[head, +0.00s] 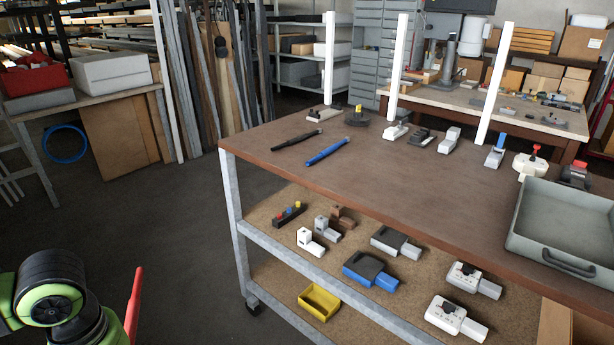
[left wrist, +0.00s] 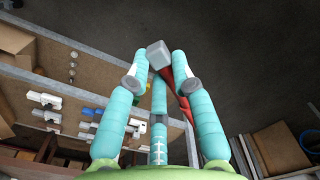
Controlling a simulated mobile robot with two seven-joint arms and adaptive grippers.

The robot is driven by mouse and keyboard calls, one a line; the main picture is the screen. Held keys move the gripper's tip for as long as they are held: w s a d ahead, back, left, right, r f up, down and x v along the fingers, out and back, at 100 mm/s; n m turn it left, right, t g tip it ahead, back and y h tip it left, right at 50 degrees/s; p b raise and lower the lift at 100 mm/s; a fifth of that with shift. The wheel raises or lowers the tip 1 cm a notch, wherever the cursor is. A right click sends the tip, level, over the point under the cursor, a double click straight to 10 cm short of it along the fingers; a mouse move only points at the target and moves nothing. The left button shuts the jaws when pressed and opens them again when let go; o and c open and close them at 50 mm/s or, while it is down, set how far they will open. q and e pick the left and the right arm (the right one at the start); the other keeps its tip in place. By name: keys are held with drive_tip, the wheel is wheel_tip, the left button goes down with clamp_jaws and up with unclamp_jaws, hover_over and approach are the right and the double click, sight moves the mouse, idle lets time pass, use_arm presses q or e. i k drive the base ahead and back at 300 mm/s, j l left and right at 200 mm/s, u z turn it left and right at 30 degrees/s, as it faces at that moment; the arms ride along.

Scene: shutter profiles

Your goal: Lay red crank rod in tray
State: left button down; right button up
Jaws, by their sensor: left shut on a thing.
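The red crank rod (head: 134,305) shows at the lower left of the head view, tilted upright beside my green and black left arm. In the left wrist view my left gripper (left wrist: 160,62) has its teal fingers closed around the red rod (left wrist: 181,88), near its grey block-shaped end (left wrist: 158,54). The rod is held in the air over dark floor. The grey tray (head: 527,244) with a dark handle stands on the brown bench top at the right edge; the part of its inside in view looks empty. My right gripper is not in view.
On the bench top (head: 400,172) lie a black rod (head: 297,140) and a blue rod (head: 328,151). White posts and several small fittings line its far edge. Lower shelves hold blocks and a yellow bin (head: 319,302). The floor left of the bench is clear.

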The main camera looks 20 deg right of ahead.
sight(585, 239)
drive_tip(key=z, duration=1.45)
